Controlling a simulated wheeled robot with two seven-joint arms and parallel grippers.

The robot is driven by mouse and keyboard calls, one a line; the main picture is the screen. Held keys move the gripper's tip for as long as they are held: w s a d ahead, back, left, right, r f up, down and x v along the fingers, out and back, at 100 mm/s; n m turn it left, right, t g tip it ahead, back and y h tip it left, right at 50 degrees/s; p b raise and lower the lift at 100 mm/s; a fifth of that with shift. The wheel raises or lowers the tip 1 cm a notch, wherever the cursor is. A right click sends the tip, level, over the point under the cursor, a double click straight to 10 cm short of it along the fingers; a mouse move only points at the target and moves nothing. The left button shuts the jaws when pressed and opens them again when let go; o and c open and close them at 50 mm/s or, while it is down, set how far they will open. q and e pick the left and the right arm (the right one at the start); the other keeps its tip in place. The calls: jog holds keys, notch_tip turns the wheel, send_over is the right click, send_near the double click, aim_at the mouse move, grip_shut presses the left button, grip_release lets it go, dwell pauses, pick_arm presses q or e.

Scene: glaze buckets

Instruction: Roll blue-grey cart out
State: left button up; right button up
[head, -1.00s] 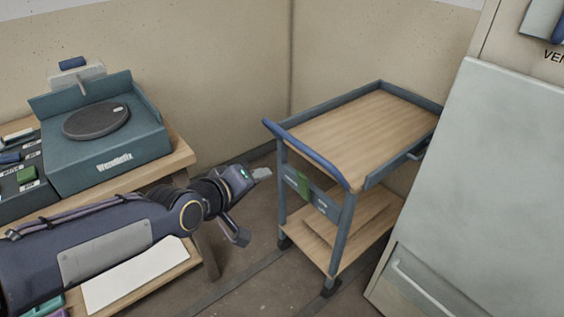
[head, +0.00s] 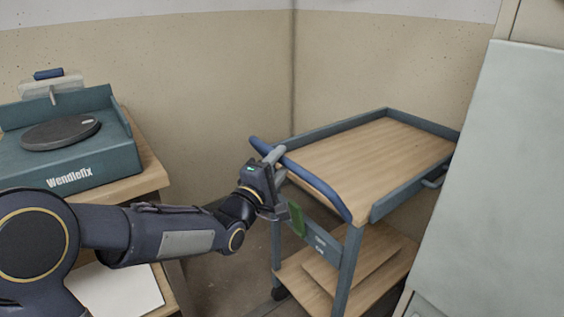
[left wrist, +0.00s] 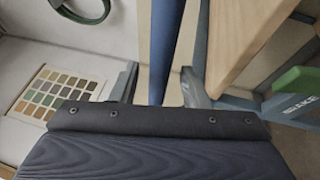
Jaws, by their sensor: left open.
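The blue-grey cart (head: 345,262) stands in the corner of the room, with wooden shelves and a blue push handle (head: 318,184) along its near left end. My left gripper (head: 277,163) is at the left part of this handle, its fingers open. In the left wrist view the handle (left wrist: 165,45) runs between the two open fingers (left wrist: 160,88), apart from a firm grip. A green brake part (head: 297,218) is on the cart's end frame, and it also shows in the left wrist view (left wrist: 299,80) beside the word BRAKE. My right gripper is not in view.
A wooden bench (head: 150,178) with a teal Wendlefix scale (head: 75,165) stands at the left. A large pale cabinet (head: 490,190) stands close to the cart's right side. Floor (head: 215,265) shows between bench and cart. Walls close the corner behind.

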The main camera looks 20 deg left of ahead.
pick_arm(q)
jog(key=shift+x, duration=0.8)
grip_shut()
